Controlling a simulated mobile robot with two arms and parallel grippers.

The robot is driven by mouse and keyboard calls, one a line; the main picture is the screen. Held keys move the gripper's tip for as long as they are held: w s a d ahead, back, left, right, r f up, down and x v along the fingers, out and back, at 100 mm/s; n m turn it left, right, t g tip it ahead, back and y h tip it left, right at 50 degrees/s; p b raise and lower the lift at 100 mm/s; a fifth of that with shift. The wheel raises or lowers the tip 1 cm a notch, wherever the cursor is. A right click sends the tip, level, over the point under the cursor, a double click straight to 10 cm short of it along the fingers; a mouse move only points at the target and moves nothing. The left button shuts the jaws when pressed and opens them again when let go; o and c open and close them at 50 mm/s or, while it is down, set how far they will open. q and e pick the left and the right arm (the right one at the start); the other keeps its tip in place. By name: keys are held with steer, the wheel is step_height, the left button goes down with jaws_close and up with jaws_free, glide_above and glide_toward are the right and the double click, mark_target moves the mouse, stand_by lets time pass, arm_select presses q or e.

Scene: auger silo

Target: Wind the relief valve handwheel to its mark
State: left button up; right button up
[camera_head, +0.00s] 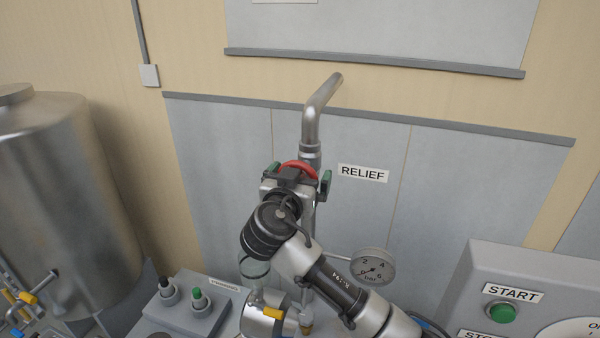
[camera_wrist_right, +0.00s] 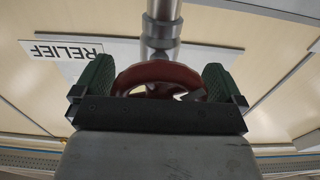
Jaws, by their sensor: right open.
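The red relief valve handwheel (camera_head: 298,168) sits on the steel pipe (camera_head: 311,130), left of the RELIEF label (camera_head: 363,173). My right gripper (camera_head: 299,172) is at the wheel, with its green finger pads on either side of the rim. In the right wrist view the wheel (camera_wrist_right: 158,76) lies between the two pads of my right gripper (camera_wrist_right: 158,82), with small gaps visible at the sides. The gripper is open. The gripper body hides the lower part of the wheel, and I cannot make out a mark. My left gripper is not in view.
A pressure gauge (camera_head: 373,267) stands right of my right arm. A box with a green START button (camera_head: 502,312) is at lower right. A small button box (camera_head: 190,305) and a large steel tank (camera_head: 60,190) are on the left. The grey wall panel (camera_head: 220,160) is close behind the pipe.

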steer(key=c, duration=0.7)
steer(key=shift+o, duration=0.2)
steer(key=shift+n, duration=0.3)
